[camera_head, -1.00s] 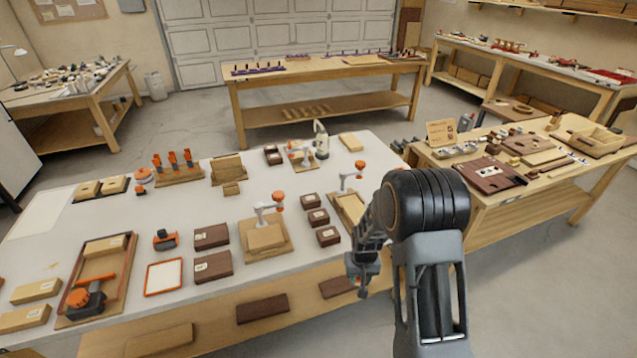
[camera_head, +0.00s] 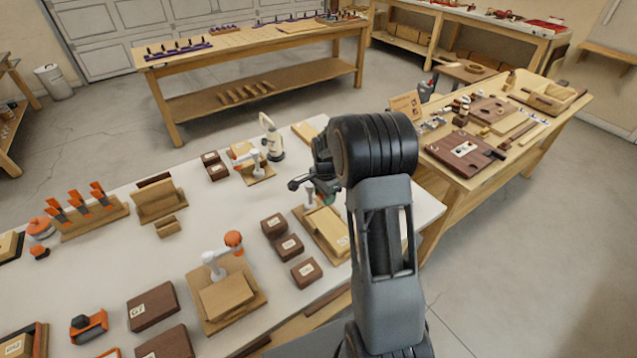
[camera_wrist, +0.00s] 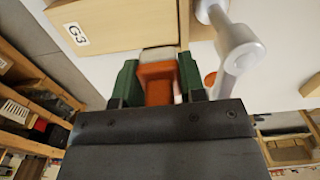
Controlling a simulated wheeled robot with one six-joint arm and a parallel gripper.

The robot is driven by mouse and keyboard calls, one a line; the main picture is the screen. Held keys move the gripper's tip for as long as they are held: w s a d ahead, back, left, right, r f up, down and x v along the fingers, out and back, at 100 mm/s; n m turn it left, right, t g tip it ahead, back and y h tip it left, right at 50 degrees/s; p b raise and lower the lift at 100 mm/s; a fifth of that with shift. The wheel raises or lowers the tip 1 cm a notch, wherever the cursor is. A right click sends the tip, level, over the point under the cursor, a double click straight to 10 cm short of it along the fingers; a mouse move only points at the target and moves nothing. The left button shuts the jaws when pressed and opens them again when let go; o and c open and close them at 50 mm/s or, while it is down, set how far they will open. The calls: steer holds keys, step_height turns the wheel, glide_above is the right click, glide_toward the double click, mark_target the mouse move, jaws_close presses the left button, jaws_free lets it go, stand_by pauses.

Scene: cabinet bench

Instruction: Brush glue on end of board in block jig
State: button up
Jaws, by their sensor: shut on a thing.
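My gripper (camera_wrist: 160,75) has green fingers shut on an orange brush (camera_wrist: 159,88) with a pale tip. The tip is close to the edge of a light wooden board (camera_wrist: 125,22) labelled G3, but I cannot tell whether they touch. In the head view my gripper (camera_head: 327,190) is at the right-hand jig (camera_head: 334,255), where the labelled board (camera_head: 325,226) lies. A grey clamp (camera_wrist: 238,45) stands beside the fingers in the wrist view. My arm hides part of the jig and the brush in the head view.
Small dark boxes (camera_head: 289,246) stand left of the jig. Another clamp jig (camera_head: 228,298) is at the front, and a white bottle (camera_head: 271,140) stands behind. A side bench (camera_head: 470,190) with trays is to the right. Clear tabletop (camera_head: 195,235) lies left of the boxes.

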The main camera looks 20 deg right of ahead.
mark_target(324, 214)
steer(key=shift+w+d+f, duration=0.1)
steer(key=shift+w+d, duration=0.1)
steer(key=shift+w, duration=0.1)
steer(key=shift+f+b, duration=1.9)
steer(key=shift+f, duration=0.65)
steer(key=shift+s+f+b, duration=0.1)
steer(key=shift+f+b, duration=0.45)
steer(key=shift+f, duration=0.15)
steer(key=shift+a, duration=0.2)
steer(key=shift+s+a+r, duration=0.1)
steer(key=shift+a+r, duration=0.05)
steer(key=shift+a, duration=0.45)
steer(key=shift+s+a, duration=0.2)
steer(key=shift+a, duration=0.75)
steer(key=shift+d, duration=0.15)
steer(key=shift+w+d+f, duration=0.1)
steer(key=shift+w+d, duration=0.05)
steer(key=shift+d, duration=0.65)
steer(key=shift+w+d+f, duration=0.1)
steer(key=shift+d, duration=0.7)
steer(key=shift+a, duration=0.2)
